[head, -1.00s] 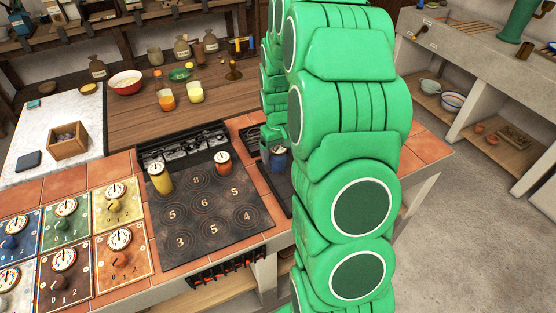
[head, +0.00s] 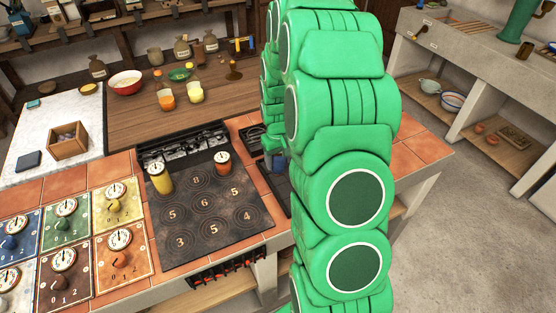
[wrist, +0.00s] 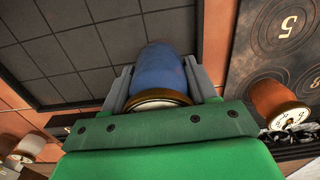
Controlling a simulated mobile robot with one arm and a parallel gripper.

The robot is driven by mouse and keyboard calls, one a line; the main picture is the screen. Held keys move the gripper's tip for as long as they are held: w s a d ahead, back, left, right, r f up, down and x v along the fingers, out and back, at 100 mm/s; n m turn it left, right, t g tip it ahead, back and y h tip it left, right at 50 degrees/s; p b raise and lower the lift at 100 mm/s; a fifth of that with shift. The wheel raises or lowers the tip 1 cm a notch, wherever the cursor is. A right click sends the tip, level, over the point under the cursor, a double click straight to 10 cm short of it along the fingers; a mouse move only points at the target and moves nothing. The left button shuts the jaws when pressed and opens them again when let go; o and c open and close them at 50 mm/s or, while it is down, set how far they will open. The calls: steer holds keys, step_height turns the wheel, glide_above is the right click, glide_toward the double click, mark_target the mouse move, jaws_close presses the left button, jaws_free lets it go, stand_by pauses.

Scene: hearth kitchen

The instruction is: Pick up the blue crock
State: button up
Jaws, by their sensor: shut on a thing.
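The blue crock (wrist: 158,70) is a rounded blue pot with a pale, brass-rimmed dial on its end. In the wrist view it sits between the two grey fingers of my gripper (wrist: 157,78), which is shut on its sides. A dark gridded surface lies beyond it; I cannot tell if the crock touches it. In the head view my green arm hides most of the gripper and crock, right of the hob.
A yellow crock (head: 161,180) and an orange crock (head: 222,162) stand on the dark numbered hob (head: 205,222). Coloured dial panels (head: 120,255) lie to the left.

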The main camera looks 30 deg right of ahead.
steer(key=shift+r, duration=0.5)
step_height(320, 180, up, 2)
steer(key=shift+w+r, duration=0.1)
steer(key=shift+r, duration=0.15)
steer(key=s+a+r, duration=0.1)
steer(key=s+r, duration=0.3)
steer(key=r, duration=0.1)
steer(key=shift+s+a+r, duration=0.15)
steer(key=shift+s+r, duration=0.15)
steer(key=shift+s, duration=0.1)
steer(key=s+r, duration=0.1)
steer(key=s, duration=0.2)
steer(key=s+a+r, duration=0.1)
steer(key=s, duration=0.2)
steer(key=s+a+r, duration=0.1)
steer(key=s+r, duration=0.1)
steer(key=shift+s+a, duration=0.15)
steer(key=shift+s, duration=0.25)
steer(key=w+a+f+n, duration=0.1)
steer(key=a+f+n, duration=0.15)
steer(key=a, duration=0.85)
steer(key=w+a+f+n, duration=0.1)
steer(key=a+f+n, duration=0.15)
steer(key=a, duration=0.95)
steer(key=shift+n, duration=0.5)
steer(key=shift+s+d+f, duration=0.1)
steer(key=shift+f, duration=1.8)
steer(key=shift+s+d+f, duration=0.1)
steer(key=shift+f, duration=1.8)
steer(key=shift+f, duration=0.15)
